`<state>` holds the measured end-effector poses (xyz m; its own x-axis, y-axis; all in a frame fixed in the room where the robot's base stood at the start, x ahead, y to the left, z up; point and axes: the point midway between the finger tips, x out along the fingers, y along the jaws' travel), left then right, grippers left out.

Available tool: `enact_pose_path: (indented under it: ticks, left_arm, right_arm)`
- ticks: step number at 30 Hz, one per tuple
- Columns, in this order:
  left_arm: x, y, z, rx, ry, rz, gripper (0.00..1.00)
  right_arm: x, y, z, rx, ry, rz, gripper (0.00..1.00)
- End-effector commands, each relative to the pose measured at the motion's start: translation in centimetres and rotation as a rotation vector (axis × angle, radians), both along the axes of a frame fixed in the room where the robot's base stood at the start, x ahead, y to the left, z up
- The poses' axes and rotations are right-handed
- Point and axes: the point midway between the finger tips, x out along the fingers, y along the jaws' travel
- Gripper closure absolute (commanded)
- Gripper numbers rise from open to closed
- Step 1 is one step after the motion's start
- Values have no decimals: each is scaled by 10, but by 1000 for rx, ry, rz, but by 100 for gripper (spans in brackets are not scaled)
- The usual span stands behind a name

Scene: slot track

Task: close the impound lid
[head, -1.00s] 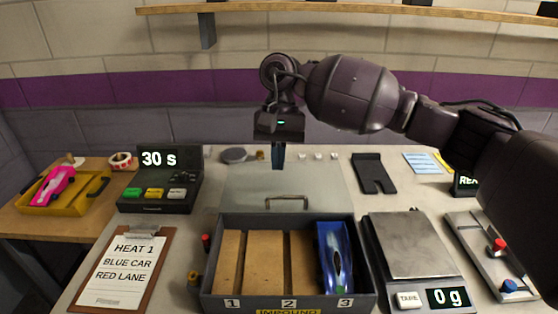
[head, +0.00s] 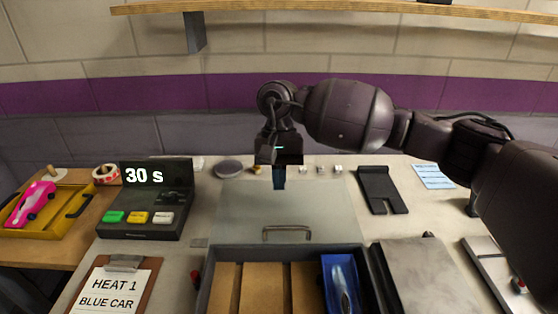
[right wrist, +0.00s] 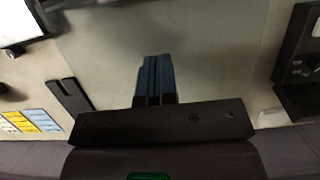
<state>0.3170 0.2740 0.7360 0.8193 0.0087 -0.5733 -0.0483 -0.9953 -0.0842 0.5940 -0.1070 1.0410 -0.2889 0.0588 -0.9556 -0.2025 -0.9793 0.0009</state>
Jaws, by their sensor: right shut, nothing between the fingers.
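The impound box (head: 372,284) stands at the bottom middle of the head view with its compartments open to view. A blue car (head: 341,284) lies in its right compartment. The impound lid (head: 240,208) is a pale grey panel lying open behind the box, with a metal handle (head: 287,230) near the box. My right gripper (head: 279,185) is shut and empty, pointing down over the far part of the lid; in the right wrist view its fingers (right wrist: 155,80) are together above the pale panel. I cannot tell whether the fingertips touch it. My left gripper is not in view.
A timer (head: 145,203) reading 30 s stands left of the lid. A clipboard (head: 110,290) lies front left, a scale (head: 420,275) right of the box. A black slotted plate (head: 381,190) lies right of the lid. A yellow tray (head: 70,215) holds a pink car (head: 32,203).

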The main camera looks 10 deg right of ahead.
Motion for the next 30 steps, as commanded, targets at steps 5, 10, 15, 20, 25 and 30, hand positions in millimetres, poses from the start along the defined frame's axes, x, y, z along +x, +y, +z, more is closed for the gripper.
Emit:
enact_pose_path:
  ticks: [5, 10, 15, 20, 25, 30]
  left_arm:
    - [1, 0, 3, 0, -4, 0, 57]
    - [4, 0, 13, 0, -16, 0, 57]
    - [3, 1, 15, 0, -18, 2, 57]
    - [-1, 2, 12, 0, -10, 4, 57]
    - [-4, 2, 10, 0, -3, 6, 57]
    - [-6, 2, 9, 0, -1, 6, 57]
  right_arm:
    - [-10, 3, -30, 1, 2, 2, 100]
    - [-31, 7, -34, 2, -2, 4, 100]
    - [-44, 10, -38, 1, -2, 2, 100]
    - [-49, 10, -41, 1, -1, 1, 100]
    - [-49, 11, -41, 1, 0, 1, 100]
    - [-50, 11, -41, 1, 0, 1, 100]
